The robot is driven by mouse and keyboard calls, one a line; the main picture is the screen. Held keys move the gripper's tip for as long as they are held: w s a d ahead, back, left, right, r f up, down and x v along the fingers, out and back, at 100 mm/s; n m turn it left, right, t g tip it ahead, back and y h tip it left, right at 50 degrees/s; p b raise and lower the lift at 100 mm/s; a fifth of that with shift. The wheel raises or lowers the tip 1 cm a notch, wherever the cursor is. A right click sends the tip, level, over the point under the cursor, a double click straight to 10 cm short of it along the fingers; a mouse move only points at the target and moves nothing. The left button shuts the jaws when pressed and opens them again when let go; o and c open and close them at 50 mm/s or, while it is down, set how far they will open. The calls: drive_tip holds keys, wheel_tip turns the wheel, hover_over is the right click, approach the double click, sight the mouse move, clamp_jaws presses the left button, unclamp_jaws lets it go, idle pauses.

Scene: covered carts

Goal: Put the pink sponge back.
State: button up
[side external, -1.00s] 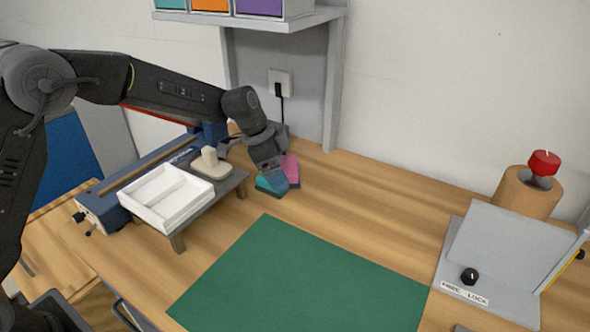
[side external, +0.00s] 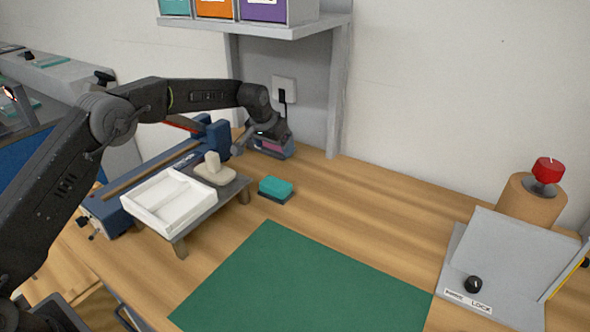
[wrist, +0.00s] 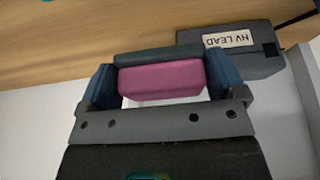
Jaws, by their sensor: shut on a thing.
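The pink sponge (wrist: 162,80), with a dark layer along one long side, is between the two blue fingers of my gripper (wrist: 162,88) in the wrist view. My gripper (side external: 272,147) is shut on it. In the side view the gripper is low at the back of the bench, near the wall, and only a sliver of pink shows between its fingers. I cannot tell whether the sponge touches the bench. A teal sponge (side external: 276,186) with a dark base lies on the wood in front of the gripper.
A grey box labelled HV LEAD (wrist: 265,55) is close beside the sponge in the wrist view. A small stand with a white tray (side external: 130,205) and a pale block (side external: 214,172) is left of the teal sponge. A shelf (side external: 300,25) overhangs. The green mat (side external: 300,280) is clear.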

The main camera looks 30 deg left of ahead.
hover_over(297, 175)
drive_tip(key=s, duration=0.1)
wheel_tip(297, 175, down, 4)
drive_tip(key=shift+s+r, duration=0.1)
drive_tip(key=shift+r, duration=0.15)
drive_tip(key=shift+f, duration=1.9)
drive_tip(key=shift+f, duration=0.15)
drive_tip(key=o, duration=0.6)
